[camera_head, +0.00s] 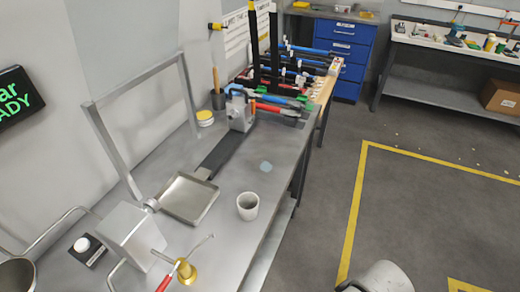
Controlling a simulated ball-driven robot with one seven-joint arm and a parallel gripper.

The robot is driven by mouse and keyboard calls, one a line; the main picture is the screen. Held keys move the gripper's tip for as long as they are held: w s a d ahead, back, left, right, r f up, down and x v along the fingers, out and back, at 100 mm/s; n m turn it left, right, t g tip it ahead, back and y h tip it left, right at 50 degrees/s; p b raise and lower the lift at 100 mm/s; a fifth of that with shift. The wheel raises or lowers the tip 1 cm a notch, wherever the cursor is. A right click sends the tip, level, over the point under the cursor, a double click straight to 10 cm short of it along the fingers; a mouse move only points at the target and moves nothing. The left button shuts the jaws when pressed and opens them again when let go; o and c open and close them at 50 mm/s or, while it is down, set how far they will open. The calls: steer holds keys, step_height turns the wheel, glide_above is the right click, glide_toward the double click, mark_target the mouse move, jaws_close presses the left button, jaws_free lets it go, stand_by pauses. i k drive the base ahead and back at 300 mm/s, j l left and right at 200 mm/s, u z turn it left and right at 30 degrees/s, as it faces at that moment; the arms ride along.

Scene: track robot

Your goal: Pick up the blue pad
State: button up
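A small, flat, light-blue pad (265,167) lies on the grey metal workbench (235,230), near its right edge. It lies beyond the white cup (248,206) and a little to its right, with bare bench around it. Nothing covers the pad. My gripper is not in view. A rounded grey shape shows at the bottom edge, right of centre; I cannot tell from this view whether it is part of my arm.
A shallow metal tray (190,199) sits left of the cup. A brass piece (187,274) with a red-handled tool is at the front. Red- and blue-handled tools (275,102) lie beyond the pad. The floor (420,190) right of the bench is open, with yellow lines.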

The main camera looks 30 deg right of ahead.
mark_target(235, 93)
steer(key=l+u, duration=0.2)
steer(key=u, duration=1.85)
steer(key=k+l+u, duration=0.1)
steer(key=k+l, duration=0.15)
steer(key=l, duration=0.2)
steer(key=k+l+u, duration=0.1)
steer(key=k+l, duration=0.15)
steer(key=l, duration=0.15)
